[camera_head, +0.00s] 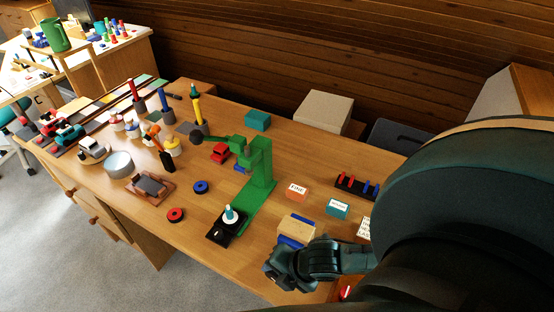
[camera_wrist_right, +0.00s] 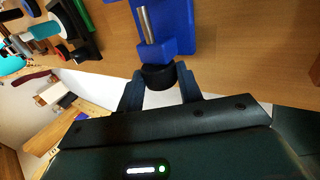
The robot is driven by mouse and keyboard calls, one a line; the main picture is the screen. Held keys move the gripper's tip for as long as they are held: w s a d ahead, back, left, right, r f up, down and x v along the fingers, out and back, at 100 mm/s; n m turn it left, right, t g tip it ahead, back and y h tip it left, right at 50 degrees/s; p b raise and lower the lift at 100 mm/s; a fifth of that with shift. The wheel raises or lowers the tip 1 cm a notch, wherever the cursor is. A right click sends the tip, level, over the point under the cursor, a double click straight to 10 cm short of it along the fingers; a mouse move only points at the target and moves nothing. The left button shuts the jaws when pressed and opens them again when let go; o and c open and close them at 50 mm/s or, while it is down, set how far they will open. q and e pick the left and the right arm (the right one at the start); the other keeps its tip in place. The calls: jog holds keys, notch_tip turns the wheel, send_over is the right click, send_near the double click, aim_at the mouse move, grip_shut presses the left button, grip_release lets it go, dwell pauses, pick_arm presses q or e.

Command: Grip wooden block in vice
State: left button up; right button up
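A light wooden block (camera_head: 296,228) sits at the blue vice (camera_head: 290,241) near the front edge of the workbench, with blue showing on its near and far sides. I cannot tell whether the jaws touch it. In the right wrist view the vice (camera_wrist_right: 172,30) shows its blue body, a steel screw rod and a black round knob (camera_wrist_right: 158,76). My right gripper (camera_wrist_right: 160,85) has a finger on each side of the knob and appears closed on it. In the head view the right gripper (camera_head: 275,275) is at the front of the vice. My left gripper is not in view.
A green press (camera_head: 262,175) stands left of the vice, with a black plate (camera_head: 227,226) beside it. Small labelled blocks (camera_head: 297,191) and a dark rack with red and blue pegs (camera_head: 356,187) lie behind. Several tools and parts crowd the bench's left.

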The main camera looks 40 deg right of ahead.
jog(key=o, duration=0.4)
jog(key=shift+o, duration=0.2)
jog(key=v, duration=1.2)
jog(key=shift+w+r, duration=0.1)
